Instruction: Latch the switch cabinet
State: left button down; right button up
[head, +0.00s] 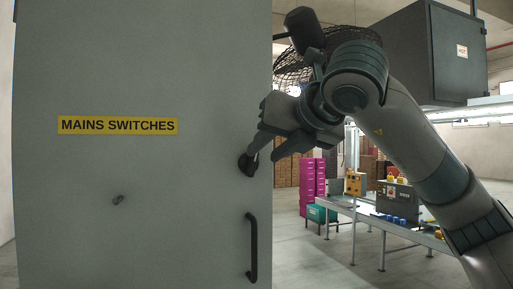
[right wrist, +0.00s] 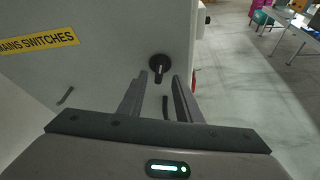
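The grey switch cabinet (head: 150,70) fills the left of the head view, its front flat and bearing a yellow "MAINS SWITCHES" label (head: 118,125). A black latch knob (head: 248,165) sits near its right edge, partly hidden by my finger. In the right wrist view the latch (right wrist: 159,66) has a round base and a short lever pointing down the picture. My right gripper (head: 264,156) is open at the latch. Its fingertips (right wrist: 159,80) lie on either side of the lever with visible gaps; I cannot tell how deep they reach. My left gripper is not in view.
A black bar handle (head: 252,247) stands out below the latch, and a small grey fitting (head: 118,199) sits further left. A dark box (head: 430,50) hangs at upper right. A bench (head: 390,224) with goods stands behind my right arm. Open floor lies right of the cabinet.

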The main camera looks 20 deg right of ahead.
aim_at(254, 159)
jog(key=p+x, duration=0.2)
jog(key=x, duration=0.2)
jog(key=shift+r, duration=0.1)
jog(key=shift+x, duration=0.95)
jog(key=c, duration=0.7)
jog(key=b, duration=0.1)
jog(key=n+b, duration=0.1)
jog(key=shift+s+a+f+h+b, duration=0.1)
jog(key=shift+a+f+h+b, duration=0.05)
jog(key=shift+f+h+b, duration=0.2)
jog(key=shift+c, duration=0.2)
jog(key=shift+r+n+h+b, duration=0.3)
jog(key=shift+n+b, duration=0.2)
jog(key=shift+b, duration=0.2)
